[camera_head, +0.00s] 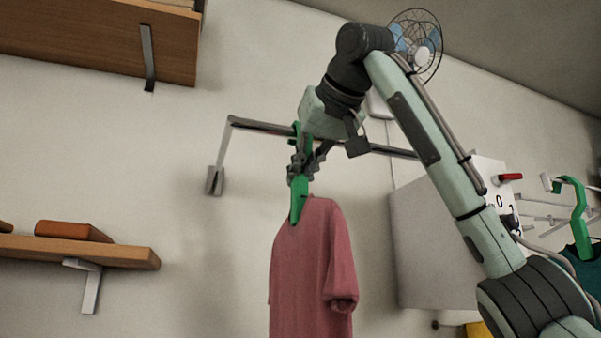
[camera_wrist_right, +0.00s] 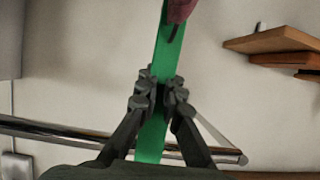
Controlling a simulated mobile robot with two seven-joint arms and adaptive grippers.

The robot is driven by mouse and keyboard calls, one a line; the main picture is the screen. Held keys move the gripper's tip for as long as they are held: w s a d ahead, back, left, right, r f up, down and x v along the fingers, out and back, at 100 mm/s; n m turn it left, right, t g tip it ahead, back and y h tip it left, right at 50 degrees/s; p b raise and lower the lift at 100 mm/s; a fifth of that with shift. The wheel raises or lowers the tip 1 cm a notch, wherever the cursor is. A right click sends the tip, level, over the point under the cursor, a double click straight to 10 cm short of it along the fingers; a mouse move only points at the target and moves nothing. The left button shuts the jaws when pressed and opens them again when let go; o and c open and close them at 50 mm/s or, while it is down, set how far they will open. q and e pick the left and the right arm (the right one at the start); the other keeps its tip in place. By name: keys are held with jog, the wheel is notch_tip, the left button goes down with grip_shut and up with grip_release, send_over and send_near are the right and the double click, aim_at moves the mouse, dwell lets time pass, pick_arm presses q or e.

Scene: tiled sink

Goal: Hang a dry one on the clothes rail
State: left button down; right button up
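A pink shirt (camera_head: 312,265) hangs on a green hanger (camera_head: 298,200) below the metal clothes rail (camera_head: 262,127) on the wall. The hanger's top reaches up to the rail's height; whether its hook rests on the rail is hidden by my gripper. My right gripper (camera_head: 301,168) is shut on the hanger just below the rail. In the right wrist view the fingers (camera_wrist_right: 160,92) close on the green hanger (camera_wrist_right: 168,50), with the rail (camera_wrist_right: 60,131) crossing behind and a bit of pink cloth (camera_wrist_right: 180,10) at the top. My left gripper is not in view.
A teal garment (camera_head: 584,268) hangs on another green hanger (camera_head: 579,215) at a white rack on the right. Wooden shelves (camera_head: 90,250) are on the left wall. A white cabinet (camera_head: 430,250) stands behind my right arm, and a fan (camera_head: 417,45) is above.

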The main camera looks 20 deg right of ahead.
jog(key=o, duration=0.4)
jog(key=shift+o, duration=0.2)
